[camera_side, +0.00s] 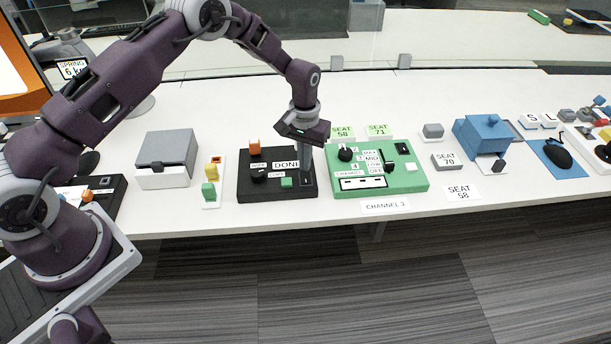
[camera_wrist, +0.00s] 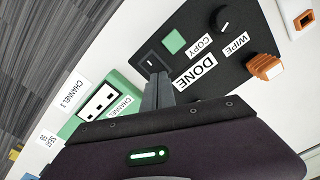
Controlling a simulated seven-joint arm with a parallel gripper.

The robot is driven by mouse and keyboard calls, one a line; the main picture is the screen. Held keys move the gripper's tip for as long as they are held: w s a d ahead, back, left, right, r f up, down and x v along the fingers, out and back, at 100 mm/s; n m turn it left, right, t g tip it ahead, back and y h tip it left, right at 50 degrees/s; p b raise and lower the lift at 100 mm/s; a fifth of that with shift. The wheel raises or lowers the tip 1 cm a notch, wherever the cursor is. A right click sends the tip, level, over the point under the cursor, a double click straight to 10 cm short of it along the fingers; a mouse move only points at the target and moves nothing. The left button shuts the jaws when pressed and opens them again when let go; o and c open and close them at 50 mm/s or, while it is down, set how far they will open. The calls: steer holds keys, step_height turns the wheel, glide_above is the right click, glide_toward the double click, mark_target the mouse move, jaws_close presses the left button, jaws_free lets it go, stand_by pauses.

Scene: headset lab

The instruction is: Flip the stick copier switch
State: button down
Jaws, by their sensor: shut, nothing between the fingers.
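The stick copier (camera_side: 243,190) is a black box with labels COPY, WIPE and DONE; it also shows in the wrist view (camera_wrist: 228,68). A small black rocker-like switch (camera_wrist: 152,61) with a pale mark sits at its corner. The copier also carries a round black knob (camera_wrist: 222,19), a green square button (camera_wrist: 174,42) and an orange block (camera_wrist: 264,66). My gripper (camera_side: 306,180) is shut and empty, pointing down over the copier's right end. In the wrist view its fingertips (camera_wrist: 156,78) are right by the switch; I cannot tell whether they touch it.
A green panel (camera_side: 415,180) with knobs and SEAT signs stands close to the copier's right. On the left are a white strip (camera_side: 211,202) with yellow and green blocks and a grey box (camera_side: 166,150). Bare table lies behind the copier; its front edge is close.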

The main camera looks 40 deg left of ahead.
steer(key=shift+f, duration=0.95)
stand_by(0.4)
steer(key=shift+r, duration=3.55)
step_height(320, 180, up, 14)
steer(key=t, duration=0.1)
glide_above(305, 173)
steer(key=s, duration=0.4)
steer(key=s+r+m+t, duration=0.1)
steer(key=s+r+t, duration=0.1)
steer(key=s+r, duration=0.8)
steer(key=s+r+m+t, duration=0.2)
steer(key=s+r, duration=0.1)
steer(key=s, duration=1.8)
steer(key=shift+a+r+t, duration=0.2)
steer(key=shift+a+t, duration=0.1)
